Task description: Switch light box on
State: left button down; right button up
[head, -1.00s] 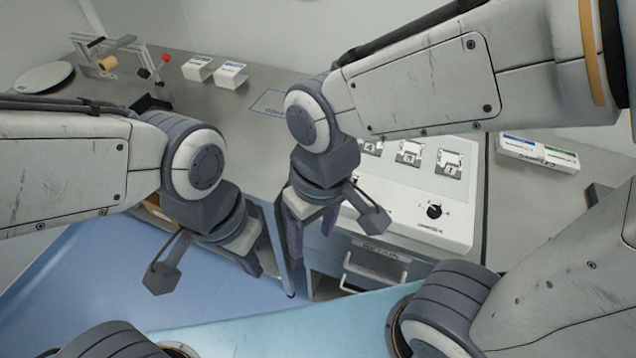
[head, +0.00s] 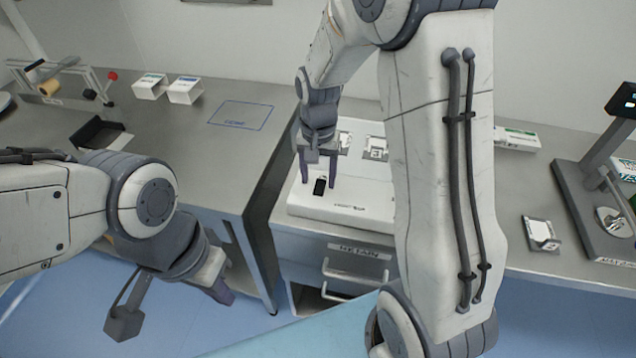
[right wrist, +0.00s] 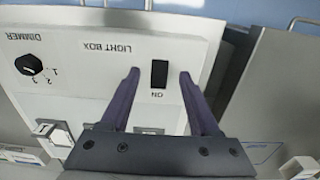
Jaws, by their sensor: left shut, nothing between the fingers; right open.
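The light box (head: 347,210) is a white box with a sloped front on the grey counter. Its black rocker switch (head: 319,186) is near the left front, and in the right wrist view the switch (right wrist: 159,73) sits beside the word ON. My right gripper (head: 318,185) is open above the box, with its fingers on either side of the switch; in the right wrist view its fingertips (right wrist: 160,72) flank the switch. Contact cannot be told. The dimmer knob (right wrist: 29,65) shows in the right wrist view; my right arm hides it in the head view. My left gripper (head: 222,292) is shut and empty over the floor.
Labelled chips (head: 375,149) lie on the light box. A drawer marked RETAIN (head: 358,250) is below it. A blue-outlined area (head: 240,115) on the left counter is bare. White boxes (head: 186,90) and a black tray (head: 100,135) stand further left. A stand (head: 590,190) is at right.

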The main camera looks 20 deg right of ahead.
aim_at(318, 192)
jog(key=shift+f, duration=1.55)
grip_shut()
jog(key=g+p, duration=0.1)
jog(key=p, duration=0.1)
jog(key=r+g+y+p, duration=0.1)
jog(key=p, duration=0.2)
jog(key=shift+w+d+y, duration=0.3)
jog(key=shift+w, duration=0.05)
jog(key=shift+w+d+f+g+y+p, duration=0.15)
jog(key=shift+g+y+p, duration=0.2)
jog(key=shift+g+p, duration=0.2)
jog(key=shift+w+a+f+g+y+p, duration=0.1)
jog(key=shift+g+y+p, duration=0.3)
jog(key=shift+g, duration=0.25)
grip_release()
